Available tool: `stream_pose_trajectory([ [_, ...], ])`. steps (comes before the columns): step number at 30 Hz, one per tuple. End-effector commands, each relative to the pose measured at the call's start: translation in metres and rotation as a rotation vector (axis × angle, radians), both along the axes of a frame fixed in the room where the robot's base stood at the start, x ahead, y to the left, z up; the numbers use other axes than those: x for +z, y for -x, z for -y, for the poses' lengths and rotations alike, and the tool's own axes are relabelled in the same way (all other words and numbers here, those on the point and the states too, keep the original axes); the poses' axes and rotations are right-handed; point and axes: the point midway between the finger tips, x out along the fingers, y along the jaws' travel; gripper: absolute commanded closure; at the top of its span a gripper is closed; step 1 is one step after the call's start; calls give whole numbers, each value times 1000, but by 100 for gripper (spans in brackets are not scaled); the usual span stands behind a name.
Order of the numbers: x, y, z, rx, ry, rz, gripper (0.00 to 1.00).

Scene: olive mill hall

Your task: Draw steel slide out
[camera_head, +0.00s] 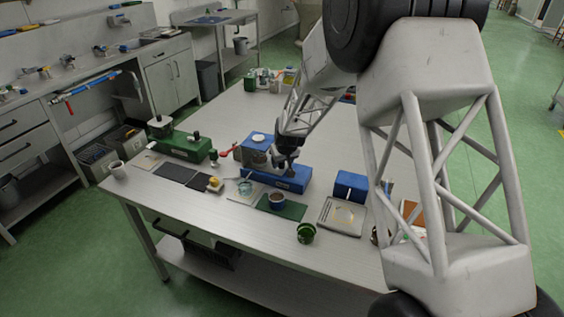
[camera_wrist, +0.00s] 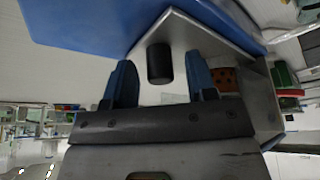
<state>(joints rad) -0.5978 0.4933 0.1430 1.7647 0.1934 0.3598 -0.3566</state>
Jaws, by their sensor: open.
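The steel slide (camera_wrist: 198,34) shows in the wrist view as a light grey metal face with a short black knob (camera_wrist: 160,63) standing out from it. It sits against a blue housing (camera_wrist: 85,22). My gripper (camera_wrist: 161,72) is open, with one blue finger on each side of the knob. A gap shows between the knob and each finger; I cannot tell how deep the knob lies between them. In the head view my gripper (camera_head: 283,164) is at the blue-based device (camera_head: 290,182) on the table, and it hides the slide there.
The long grey table (camera_head: 160,200) also holds a green device (camera_head: 185,146), a cup on a green mat (camera_head: 290,211), a dark green pot (camera_head: 306,233) and a blue box (camera_head: 351,186). My arm hides the table's right side.

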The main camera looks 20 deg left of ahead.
Motion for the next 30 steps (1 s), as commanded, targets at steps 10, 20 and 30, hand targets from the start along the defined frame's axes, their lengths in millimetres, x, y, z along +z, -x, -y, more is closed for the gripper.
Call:
stream_pose_trajectory([
  [10, -1, 0, 0, 0, 0, 0, 50],
  [20, -1, 0, 0, 0, 0, 0, 100],
  [30, -1, -1, 8, -3, -1, -1, 100],
])
